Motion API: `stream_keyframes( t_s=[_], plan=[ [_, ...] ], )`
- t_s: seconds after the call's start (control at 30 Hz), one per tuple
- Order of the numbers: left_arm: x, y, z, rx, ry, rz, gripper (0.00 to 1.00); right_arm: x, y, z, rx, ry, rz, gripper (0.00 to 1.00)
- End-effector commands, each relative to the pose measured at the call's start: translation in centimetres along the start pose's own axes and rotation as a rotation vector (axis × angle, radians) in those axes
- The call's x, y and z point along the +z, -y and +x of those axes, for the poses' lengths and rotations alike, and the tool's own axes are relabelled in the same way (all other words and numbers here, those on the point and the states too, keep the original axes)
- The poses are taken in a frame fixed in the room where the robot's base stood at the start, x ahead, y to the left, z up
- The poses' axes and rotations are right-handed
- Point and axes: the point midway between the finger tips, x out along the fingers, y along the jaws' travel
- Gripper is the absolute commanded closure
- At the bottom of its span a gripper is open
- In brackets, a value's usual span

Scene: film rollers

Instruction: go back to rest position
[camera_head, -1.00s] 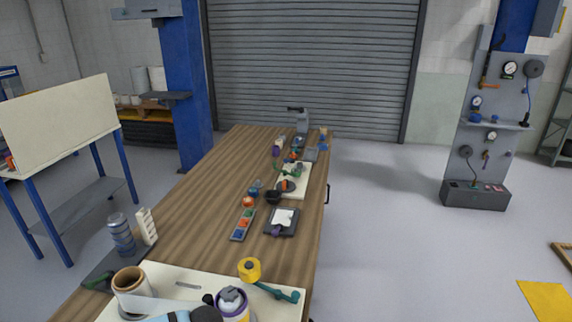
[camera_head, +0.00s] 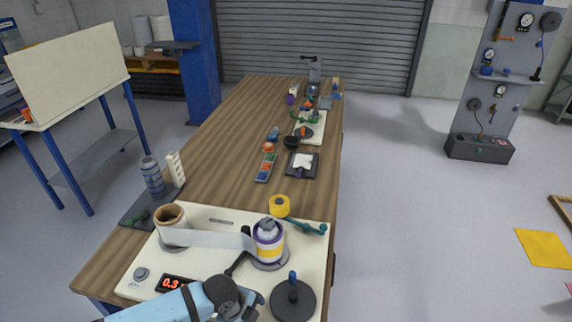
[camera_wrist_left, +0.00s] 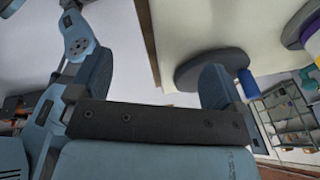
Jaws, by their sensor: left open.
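My left arm comes in at the bottom of the head view. Its gripper (camera_head: 250,305) is low over the front edge of the cream board, just left of a dark round disc with a blue-tipped post (camera_head: 293,295). In the left wrist view the left gripper (camera_wrist_left: 155,85) has its two fingers wide apart with nothing between them. The dark disc (camera_wrist_left: 210,66) shows just behind one finger; I cannot tell whether they touch. My right gripper is in neither view.
The cream board (camera_head: 205,272) carries a brown roll (camera_head: 171,222), a purple-and-yellow roller (camera_head: 268,240) with film stretched between them, and a red display (camera_head: 174,283). A yellow tape roll (camera_head: 279,206) lies behind. Open floor (camera_head: 420,230) lies right of the wooden table (camera_head: 225,150).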

Motion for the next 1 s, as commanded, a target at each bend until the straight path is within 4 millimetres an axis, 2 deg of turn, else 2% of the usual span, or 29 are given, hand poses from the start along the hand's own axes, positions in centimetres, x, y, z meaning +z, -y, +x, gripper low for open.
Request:
stream_keyframes(
  t_s=[0.03, 0.2, 0.37, 0.47, 0.57, 0.7, 0.83, 0.9, 1.0],
  plan=[
    [-1.5, -0.3, 0.4, -0.037, -0.041, -0.058, 0.04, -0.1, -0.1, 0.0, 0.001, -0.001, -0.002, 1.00],
    [-5.4, -0.7, 0.6, -0.203, -0.182, -0.332, 0.04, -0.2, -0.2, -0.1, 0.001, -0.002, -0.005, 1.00],
    [-6.5, -1.7, -0.1, -0.374, -0.312, -0.672, 0.04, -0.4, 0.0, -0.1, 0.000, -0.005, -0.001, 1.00],
    [-5.8, -3.2, -0.7, -0.474, -0.372, -0.889, 0.04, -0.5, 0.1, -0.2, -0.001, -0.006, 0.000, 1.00],
    [-4.0, -5.6, -1.4, -0.572, -0.409, -1.099, 0.04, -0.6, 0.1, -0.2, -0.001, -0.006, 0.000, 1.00],
    [-1.0, -10.0, -2.5, -0.701, -0.426, -1.342, 0.04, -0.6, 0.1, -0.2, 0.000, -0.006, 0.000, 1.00],
    [1.3, -13.7, -3.4, -0.788, -0.418, -1.479, 0.04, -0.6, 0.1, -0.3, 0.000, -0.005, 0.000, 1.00],
    [2.0, -15.1, -3.7, -0.818, -0.414, -1.522, 0.04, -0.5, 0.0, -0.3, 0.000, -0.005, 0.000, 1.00],
    [2.6, -16.1, -4.0, -0.840, -0.410, -1.551, 0.04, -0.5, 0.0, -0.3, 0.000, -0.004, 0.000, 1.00]
  ],
)
